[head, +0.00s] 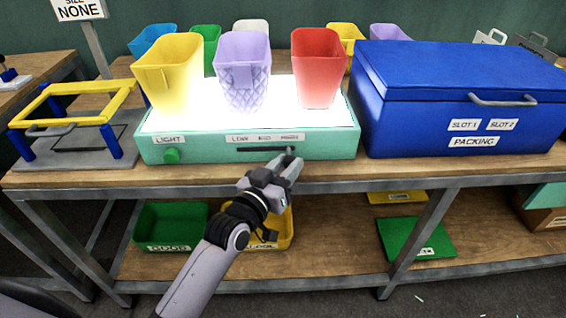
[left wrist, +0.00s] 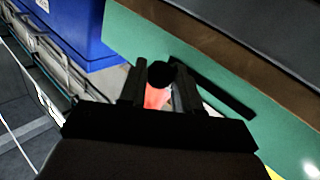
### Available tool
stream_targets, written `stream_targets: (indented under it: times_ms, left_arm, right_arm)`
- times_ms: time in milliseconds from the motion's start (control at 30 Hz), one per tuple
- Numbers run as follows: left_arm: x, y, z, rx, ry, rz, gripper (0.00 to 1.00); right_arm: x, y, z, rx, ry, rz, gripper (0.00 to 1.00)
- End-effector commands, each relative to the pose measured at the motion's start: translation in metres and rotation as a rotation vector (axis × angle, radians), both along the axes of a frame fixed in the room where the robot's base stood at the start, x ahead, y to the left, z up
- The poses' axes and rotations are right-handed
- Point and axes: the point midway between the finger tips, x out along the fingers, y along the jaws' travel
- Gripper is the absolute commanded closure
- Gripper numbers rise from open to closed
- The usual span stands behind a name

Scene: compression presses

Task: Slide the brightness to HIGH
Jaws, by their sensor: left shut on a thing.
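The mint-green light box (head: 200,150) stands on the bench with its top glowing bright white. Its front has a dark slider slot (head: 262,150) under the labels LOW, MID and a third that looks like HIGH (head: 290,137). My left gripper (head: 290,163) is at the right end of this slot, below the third label. In the left wrist view, the round black slider knob (left wrist: 160,73) sits between my two fingers, which are shut on it. The empty slot (left wrist: 215,90) runs away from the knob to one side. My right gripper is not in view.
Yellow (head: 168,75), lavender (head: 242,75) and red (head: 318,70) bins stand on the lit top. A blue packing box (head: 400,120) is close on the right. A green knob (head: 171,156) by LIGHT is at the front left. A yellow-railed frame (head: 75,100) stands left.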

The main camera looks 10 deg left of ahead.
Motion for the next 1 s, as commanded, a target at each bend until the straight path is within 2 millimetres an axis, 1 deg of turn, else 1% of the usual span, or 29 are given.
stream_targets:
  times_ms: [433, 467, 500, 533, 833, 933, 1000]
  left_arm:
    - [0.0, -0.003, 0.001, -0.001, -0.003, -0.005, 1.0]
    - [0.0, -0.003, 0.001, -0.001, -0.003, -0.006, 0.61]
    - [0.0, -0.003, 0.001, -0.001, -0.003, -0.006, 0.48]
    - [0.0, -0.003, 0.001, -0.001, -0.003, -0.006, 0.42]
    - [-0.001, -0.001, 0.0, 0.001, -0.002, -0.002, 0.42]
    - [-0.006, 0.001, 0.0, 0.001, 0.0, -0.001, 0.42]
    - [-0.014, 0.004, 0.0, 0.001, 0.0, -0.001, 0.42]
  right_arm:
    - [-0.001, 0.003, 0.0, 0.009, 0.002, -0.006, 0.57]
    - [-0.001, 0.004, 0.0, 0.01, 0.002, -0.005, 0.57]
    - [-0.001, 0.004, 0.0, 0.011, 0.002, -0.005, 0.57]
    - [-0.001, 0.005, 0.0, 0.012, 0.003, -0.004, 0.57]
    - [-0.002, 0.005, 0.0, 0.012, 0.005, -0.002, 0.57]
    - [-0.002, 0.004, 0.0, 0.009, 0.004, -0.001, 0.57]
    - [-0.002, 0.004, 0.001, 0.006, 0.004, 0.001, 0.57]
